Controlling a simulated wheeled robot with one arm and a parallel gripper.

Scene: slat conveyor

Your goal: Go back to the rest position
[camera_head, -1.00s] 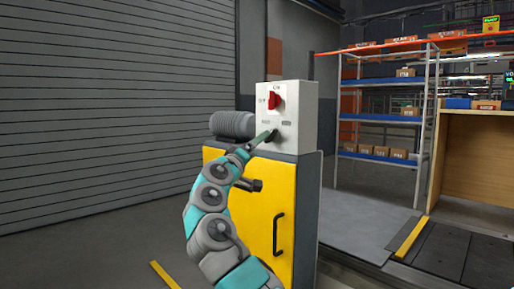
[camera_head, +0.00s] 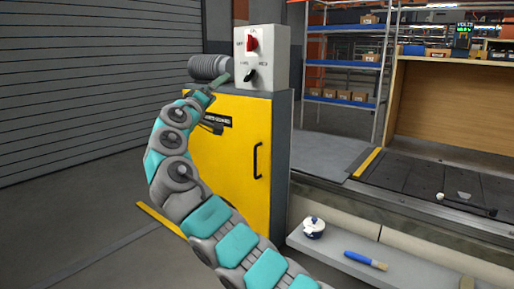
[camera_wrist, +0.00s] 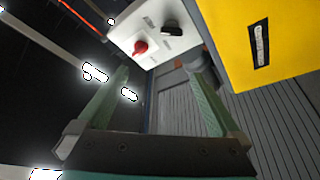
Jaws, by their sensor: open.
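My gripper (camera_head: 212,88) is at the end of my teal and grey arm, in front of the yellow cabinet's upper left in the head view. In the wrist view my gripper (camera_wrist: 160,76) has its two green fingers wide apart, with nothing between them. The white control box (camera_head: 262,58) stands on top of the cabinet, with a red switch (camera_head: 252,44) above a black knob (camera_head: 250,75). In the wrist view the red switch (camera_wrist: 140,47) and the black knob (camera_wrist: 172,28) lie beyond the fingertips, apart from them.
The yellow cabinet (camera_head: 235,160) has a black handle. A grey cylinder (camera_head: 211,66) is beside the control box. A low shelf (camera_head: 325,251) holds a small white and blue pot (camera_head: 313,228) and a blue-handled brush (camera_head: 366,260). The conveyor (camera_head: 425,180) lies at right.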

